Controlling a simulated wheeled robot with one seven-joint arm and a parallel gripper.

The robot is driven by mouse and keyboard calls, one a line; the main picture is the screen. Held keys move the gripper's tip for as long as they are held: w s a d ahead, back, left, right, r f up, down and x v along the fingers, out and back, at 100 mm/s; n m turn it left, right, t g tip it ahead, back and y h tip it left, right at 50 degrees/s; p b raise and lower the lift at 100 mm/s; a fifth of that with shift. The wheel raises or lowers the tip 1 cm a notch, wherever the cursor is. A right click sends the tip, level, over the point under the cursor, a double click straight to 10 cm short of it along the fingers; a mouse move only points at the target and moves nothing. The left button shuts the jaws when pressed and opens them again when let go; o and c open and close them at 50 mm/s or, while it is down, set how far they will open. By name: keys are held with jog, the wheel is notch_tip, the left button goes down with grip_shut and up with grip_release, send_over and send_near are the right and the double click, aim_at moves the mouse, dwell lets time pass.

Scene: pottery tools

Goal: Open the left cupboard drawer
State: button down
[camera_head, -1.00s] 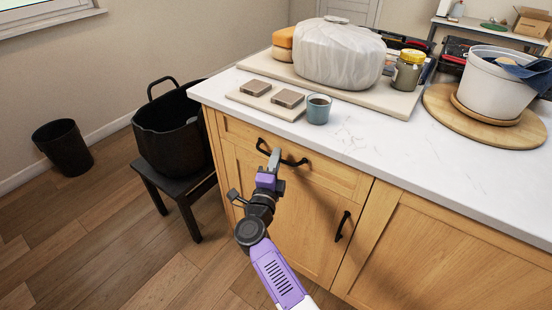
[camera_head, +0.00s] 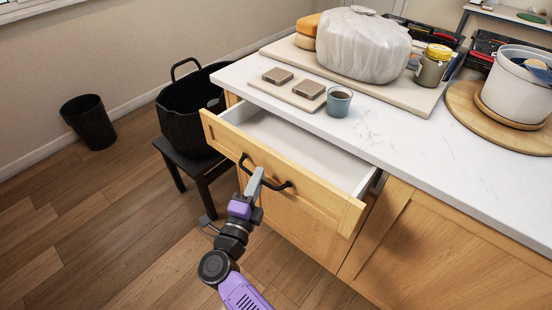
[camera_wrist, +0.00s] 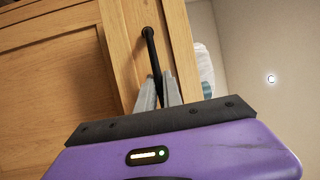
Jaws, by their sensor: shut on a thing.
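The left cupboard drawer (camera_head: 290,174) is pulled well out from under the white countertop, and its white inside shows empty in the visible part. Its black bar handle (camera_head: 277,184) is on the wooden front. My gripper (camera_head: 255,178) is shut on the handle near its middle. In the wrist view the two grey fingers of my gripper (camera_wrist: 160,92) close around the black handle (camera_wrist: 151,48), with the wooden drawer front (camera_wrist: 128,50) behind it. The rear of the drawer is hidden under the countertop.
A black pot (camera_head: 187,115) stands on a dark stool (camera_head: 202,172) left of the drawer, close to its left end. The countertop (camera_head: 400,135) holds a blue cup (camera_head: 339,102), a wrapped lump (camera_head: 360,45) and a white bucket (camera_head: 517,88). A black bin (camera_head: 88,122) stands by the wall.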

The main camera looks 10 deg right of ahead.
jog(key=s+a+b, duration=0.2)
jog(key=s+a, duration=1)
jog(key=a, duration=0.4)
jog(key=shift+a+b, duration=0.35)
jog(key=shift+s+f, duration=0.1)
jog(key=c, duration=1.5)
grip_release()
jog(key=shift+s+a, duration=0.1)
jog(key=v, duration=0.7)
jog(key=shift+s+a+b, duration=0.15)
jog(key=shift+s+b, duration=0.05)
jog(key=shift+b, duration=0.25)
